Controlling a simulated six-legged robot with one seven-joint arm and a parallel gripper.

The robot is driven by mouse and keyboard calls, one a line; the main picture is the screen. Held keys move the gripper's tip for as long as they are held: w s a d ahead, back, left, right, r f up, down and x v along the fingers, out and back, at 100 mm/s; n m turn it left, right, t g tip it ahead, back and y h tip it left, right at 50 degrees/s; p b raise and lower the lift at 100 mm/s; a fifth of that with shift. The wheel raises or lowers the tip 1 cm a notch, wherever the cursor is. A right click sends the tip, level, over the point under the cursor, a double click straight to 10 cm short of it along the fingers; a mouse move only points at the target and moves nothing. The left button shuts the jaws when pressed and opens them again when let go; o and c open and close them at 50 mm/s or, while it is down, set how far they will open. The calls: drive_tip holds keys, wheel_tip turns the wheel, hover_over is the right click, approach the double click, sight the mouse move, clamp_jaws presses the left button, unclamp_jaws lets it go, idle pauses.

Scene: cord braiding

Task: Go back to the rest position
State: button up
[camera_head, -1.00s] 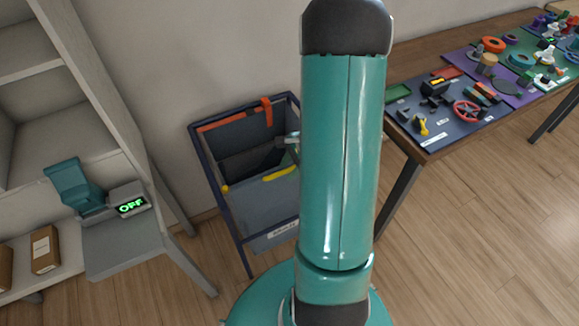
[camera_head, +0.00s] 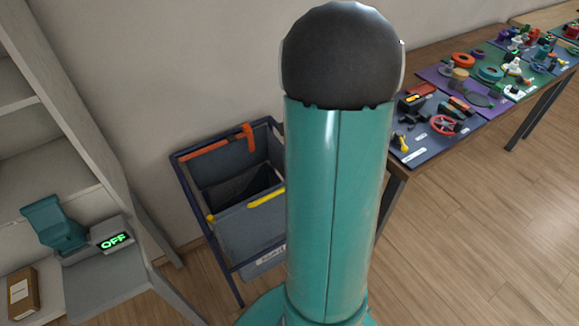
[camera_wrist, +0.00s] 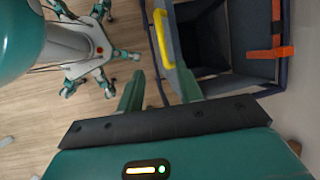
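My gripper (camera_wrist: 160,88) shows in the wrist view with its two green fingers apart and nothing between them. It is above and beside the blue-grey bin (camera_wrist: 247,78), close to the yellow handle on its rim. In the head view my teal upright arm fills the middle and hides my gripper. The bin (camera_head: 240,226) stands left of the arm, with an orange strap at the back and a yellow handle at the front. Its right part is hidden by my arm.
A wooden table (camera_head: 405,160) with mats and several small parts stands at the right. A grey shelf (camera_head: 100,285) at the left holds a teal device and a box reading OFF (camera_head: 112,240). Wooden floor (camera_head: 470,260) is clear at the front right.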

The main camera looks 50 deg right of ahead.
idle(0.4)
drive_tip(key=w+a+r+n+h, duration=0.2)
drive_tip(key=a+r+n, duration=0.75)
drive_tip(key=a, duration=0.55)
drive_tip(key=s+a+r+n+t+h, duration=0.1)
drive_tip(key=s+a+r+n, duration=0.2)
drive_tip(key=a+r+n, duration=0.1)
drive_tip(key=s+a+r+n+t+h, duration=0.1)
drive_tip(key=s+a+r+n, duration=0.3)
drive_tip(key=a+n, duration=0.3)
drive_tip(key=shift+s+a+r+t, duration=0.2)
drive_tip(key=shift+a+t, duration=0.1)
drive_tip(key=shift+a, duration=0.9)
drive_tip(key=shift+a, duration=0.2)
